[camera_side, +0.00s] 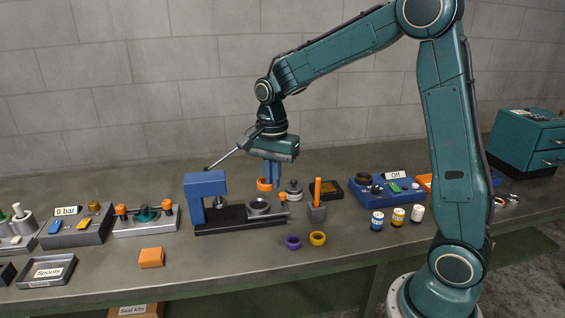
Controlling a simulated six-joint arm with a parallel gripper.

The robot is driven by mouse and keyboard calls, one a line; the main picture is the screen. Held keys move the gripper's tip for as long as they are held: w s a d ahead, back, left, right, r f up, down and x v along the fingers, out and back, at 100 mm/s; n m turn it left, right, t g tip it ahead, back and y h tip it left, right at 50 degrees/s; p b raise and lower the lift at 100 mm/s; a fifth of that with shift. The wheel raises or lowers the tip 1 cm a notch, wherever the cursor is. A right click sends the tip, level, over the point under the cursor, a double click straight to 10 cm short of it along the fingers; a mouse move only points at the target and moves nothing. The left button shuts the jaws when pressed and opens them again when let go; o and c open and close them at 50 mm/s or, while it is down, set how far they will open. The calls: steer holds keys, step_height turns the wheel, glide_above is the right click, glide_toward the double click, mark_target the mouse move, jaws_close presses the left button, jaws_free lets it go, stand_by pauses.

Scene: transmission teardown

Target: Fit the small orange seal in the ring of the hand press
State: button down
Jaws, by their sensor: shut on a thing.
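My gripper (272,175) points down, shut on the small orange seal (265,184). It holds the seal above the bench, close to the hand press. The hand press has a blue frame (205,187) on a dark base. Its lever slants up to the right, close to my wrist. A grey ring (260,206) sits on the right part of the press base. The seal appears above and slightly behind this ring; the exact gap is hard to tell from this one view.
Right of the press stand a grey metal part (294,190) and a block holding an orange-handled tool (317,208). Purple (293,242) and yellow (317,238) rings lie in front. An orange block (151,257) lies front left. Several small bottles stand right. The front middle bench is mostly clear.

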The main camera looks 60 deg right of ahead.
steer(key=shift+w, duration=0.1)
steer(key=w+d+f, duration=0.4)
steer(key=w+d, duration=0.1)
steer(key=w+d+f, duration=0.4)
steer(key=w+f, duration=0.1)
steer(key=shift+d+f, duration=0.1)
steer(key=shift+d, duration=0.25)
steer(key=shift+f, duration=0.2)
steer(key=shift+f, duration=2.3)
steer(key=shift+f, duration=0.35)
steer(key=c, duration=1.1)
jaws_free()
steer(key=shift+r, duration=0.15)
